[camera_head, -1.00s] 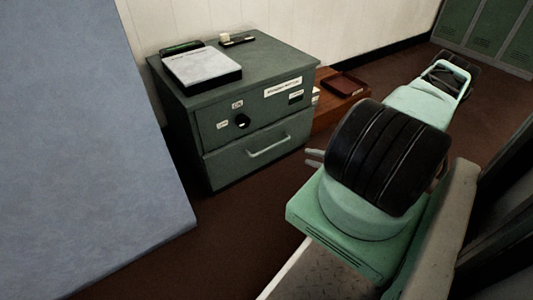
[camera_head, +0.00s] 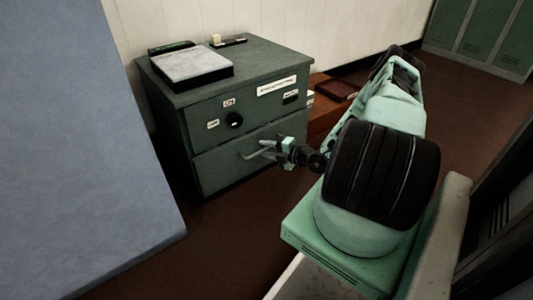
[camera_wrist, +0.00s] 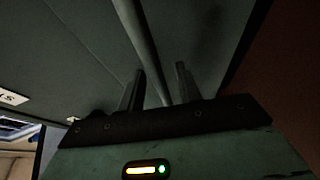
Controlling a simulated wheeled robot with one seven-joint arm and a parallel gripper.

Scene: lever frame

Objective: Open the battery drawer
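The battery drawer (camera_head: 215,172) is the lower front of a dark green cabinet (camera_head: 268,55) and looks shut. Its bar handle (camera_head: 243,157) runs across the front and is partly hidden by my gripper (camera_head: 263,149), which reaches it from the right. In the wrist view the pale handle bar (camera_wrist: 137,40) passes between the two dark fingers of my gripper (camera_wrist: 160,75). The fingers are apart, with a visible gap on each side of the bar. The drawer's top seam is visible in the head view.
Above the drawer is a panel with a black knob (camera_head: 235,120) and labels. A pale-topped box (camera_head: 193,64) sits on the cabinet. A blue-grey panel (camera_head: 85,170) stands at left. A brown low unit (camera_head: 325,118) stands behind my arm. Brown floor lies open before the cabinet.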

